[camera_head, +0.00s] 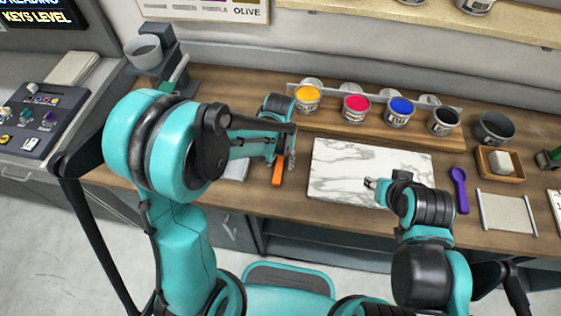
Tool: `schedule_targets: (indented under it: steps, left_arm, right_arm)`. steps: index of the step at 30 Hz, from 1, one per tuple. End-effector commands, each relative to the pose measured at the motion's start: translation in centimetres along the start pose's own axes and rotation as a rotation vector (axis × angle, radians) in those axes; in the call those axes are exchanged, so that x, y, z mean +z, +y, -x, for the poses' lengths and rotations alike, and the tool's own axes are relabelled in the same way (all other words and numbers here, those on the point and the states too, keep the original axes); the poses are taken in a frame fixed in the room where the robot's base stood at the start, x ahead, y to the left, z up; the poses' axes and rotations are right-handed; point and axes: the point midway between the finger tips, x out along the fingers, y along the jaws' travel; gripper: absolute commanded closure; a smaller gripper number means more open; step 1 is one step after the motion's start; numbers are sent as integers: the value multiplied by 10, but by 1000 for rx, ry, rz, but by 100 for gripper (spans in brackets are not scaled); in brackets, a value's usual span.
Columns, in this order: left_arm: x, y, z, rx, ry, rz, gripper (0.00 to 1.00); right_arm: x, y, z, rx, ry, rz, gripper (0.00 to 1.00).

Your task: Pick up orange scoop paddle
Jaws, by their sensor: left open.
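The orange scoop paddle (278,172) lies on the wooden counter, left of the marble slab. Only part of it shows; my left gripper covers its far end. My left gripper (286,156) is open and is over or right beside the paddle's far end; I cannot tell whether it touches it. My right gripper (371,184) is over the front part of the marble slab, away from the paddle. Its fingers are too small to read.
The white marble slab (340,160) fills the middle of the counter (300,207). Behind it stand tins of yellow (307,98), red (355,108), blue (399,111) and black (443,121) ink. A purple scoop (460,189) and a wooden tray (515,176) are at right.

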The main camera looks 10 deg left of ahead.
Motion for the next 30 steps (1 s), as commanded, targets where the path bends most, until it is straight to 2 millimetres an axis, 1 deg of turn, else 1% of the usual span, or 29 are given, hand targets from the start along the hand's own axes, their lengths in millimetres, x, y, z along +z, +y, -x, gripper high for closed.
schedule_targets:
  steps: [3,4,5,6,8,9,18,22,26,29,30]
  left_arm:
    - [0,0,1,0,0,0,55]
    - [0,0,1,0,0,0,60]
    - [0,0,1,0,0,0,68]
    - [0,0,1,0,0,0,79]
    - [0,0,1,0,0,0,94]
    - [0,0,1,0,0,0,100]
    - [0,0,1,0,0,0,100]
    - [0,0,7,0,0,0,100]
    - [0,0,20,0,1,0,100]
    - [0,0,39,0,1,0,100]
    - [0,0,48,0,1,0,100]
  right_arm:
    - [0,0,1,0,0,0,60]
    - [0,0,1,0,0,0,60]
    - [0,0,1,0,0,0,60]
    - [0,0,1,0,0,0,60]
    - [0,0,1,0,0,0,60]
    - [0,0,0,0,0,0,60]
    - [0,0,1,0,0,0,60]
    - [-2,0,2,0,0,0,60]
    - [-5,0,7,0,0,0,60]
    - [-9,0,12,0,0,0,60]
    - [-11,0,15,0,0,0,60]
